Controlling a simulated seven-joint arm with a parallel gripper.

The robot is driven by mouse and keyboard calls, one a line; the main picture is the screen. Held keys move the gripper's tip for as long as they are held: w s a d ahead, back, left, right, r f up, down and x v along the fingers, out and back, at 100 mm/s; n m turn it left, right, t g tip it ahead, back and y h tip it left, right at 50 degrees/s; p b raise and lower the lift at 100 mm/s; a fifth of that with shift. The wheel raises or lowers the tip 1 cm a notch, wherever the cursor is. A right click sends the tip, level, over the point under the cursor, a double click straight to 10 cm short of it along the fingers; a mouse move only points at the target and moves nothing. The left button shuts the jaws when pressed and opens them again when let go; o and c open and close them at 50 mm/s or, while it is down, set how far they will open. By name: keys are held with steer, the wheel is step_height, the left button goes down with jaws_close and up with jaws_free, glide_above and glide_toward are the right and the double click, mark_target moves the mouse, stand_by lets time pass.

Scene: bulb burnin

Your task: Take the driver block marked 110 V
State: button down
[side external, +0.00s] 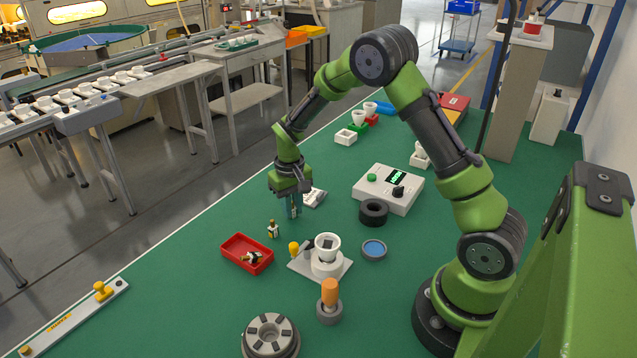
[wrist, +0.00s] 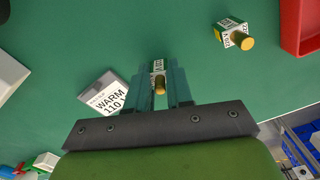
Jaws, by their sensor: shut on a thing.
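My gripper (side external: 294,208) is shut on a small driver block with a white lettered label and a brass-coloured end. The held block (wrist: 158,68) shows between the teal fingers in the wrist view; its marking is too small to read surely. A second driver block (wrist: 233,36), with a label that appears to read 220 V, stands apart on the green table; it also shows in the side view (side external: 272,230). A grey-and-white box (wrist: 106,97) marked WARM 110 V lies beside my gripper. I cannot tell whether the held block touches the table.
A red tray (side external: 233,258) holding a small part stands near the second block. A white cup fixture (side external: 327,246), a black ring (side external: 374,211) and a control box (side external: 403,205) stand to the right. The table in front of the control box's left side is partly clear.

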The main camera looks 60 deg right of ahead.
steer(key=shift+r, duration=0.1)
step_height(320, 180, up, 14)
steer(key=shift+r, duration=0.15)
stand_by(0.8)
